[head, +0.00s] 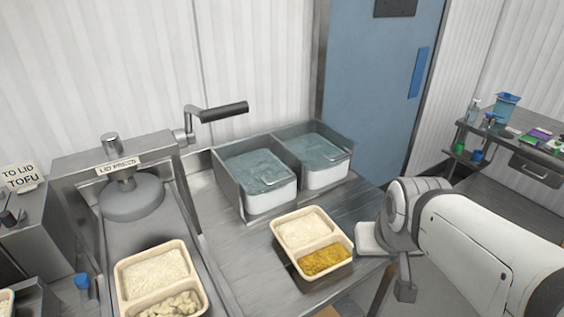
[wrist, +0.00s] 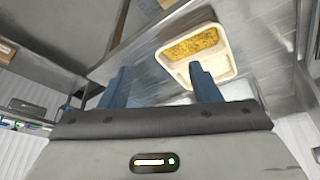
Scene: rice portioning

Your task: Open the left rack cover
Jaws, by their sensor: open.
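The left rack cover (head: 252,164) is a translucent blue-grey lid with a thin metal handle. It lies closed over a white bin in the left bay of the metal rack (head: 229,187) in the head view. The right rack cover (head: 315,146) looks the same and is also closed. My gripper (wrist: 161,85) is open in the wrist view, with two blue fingers apart and nothing between them. My arm is at the right in the head view, apart from the rack. Neither cover shows in the wrist view.
A two-part tray (head: 302,232) of rice and yellow food stands on the metal table in front of the rack. A lid press (head: 130,195) with a crank handle (head: 224,111) is at left, with another food tray (head: 157,270) below it. A blue door (head: 378,90) is behind.

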